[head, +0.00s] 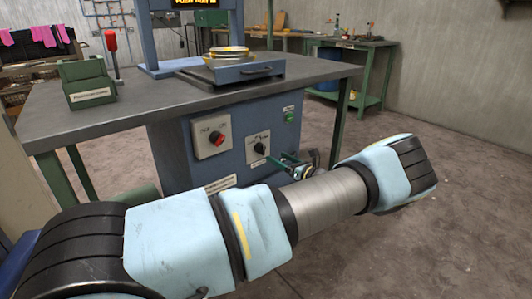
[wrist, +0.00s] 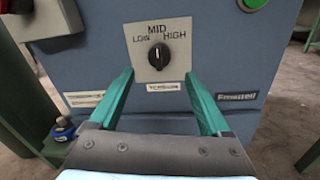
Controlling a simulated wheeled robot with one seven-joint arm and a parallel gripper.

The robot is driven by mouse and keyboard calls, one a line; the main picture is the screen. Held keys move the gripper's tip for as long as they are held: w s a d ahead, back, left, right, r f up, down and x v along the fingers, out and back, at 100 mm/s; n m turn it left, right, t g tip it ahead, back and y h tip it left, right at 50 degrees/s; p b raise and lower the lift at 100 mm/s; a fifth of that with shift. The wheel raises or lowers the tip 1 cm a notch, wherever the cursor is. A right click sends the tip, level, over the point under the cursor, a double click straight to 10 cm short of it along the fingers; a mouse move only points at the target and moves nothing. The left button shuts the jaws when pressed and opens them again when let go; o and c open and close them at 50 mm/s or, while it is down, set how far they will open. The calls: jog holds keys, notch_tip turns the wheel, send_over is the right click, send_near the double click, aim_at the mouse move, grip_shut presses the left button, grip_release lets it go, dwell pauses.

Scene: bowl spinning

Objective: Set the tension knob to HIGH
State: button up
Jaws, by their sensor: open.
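The black tension knob (wrist: 159,56) sits on a pale square plate (wrist: 176,30) marked LOW, MID and HIGH on the blue cabinet front. Its grip bar stands about upright, and it appears to point at MID. The knob also shows in the head view (head: 260,148), right of the red button. My gripper (wrist: 158,76) is open, with one teal finger to the left and one to the right of the knob and below it. The fingers look apart from the knob, and nothing is between them. In the head view my gripper (head: 277,162) is small and partly hidden by my arm.
A red button (head: 217,138) on a box is left of the knob. A green button (head: 290,117) is up and right. The grey tabletop (head: 140,98) overhangs the cabinet (wrist: 90,70). A green table leg (head: 340,110) stands right; open floor lies beyond.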

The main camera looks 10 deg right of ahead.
aim_at(264, 151)
jog(key=x, duration=0.7)
jog(key=shift+w+a, duration=0.15)
jog(key=shift+c, duration=0.2)
grip_shut()
jog(key=shift+m, duration=0.3)
jog(key=m, duration=0.3)
jog(key=shift+f+m, duration=0.1)
jog(key=shift+m, duration=0.2)
jog(key=shift+f+m+t+p, duration=0.1)
jog(key=shift+m+t+p, duration=0.25)
jog(key=shift+m, duration=2.05)
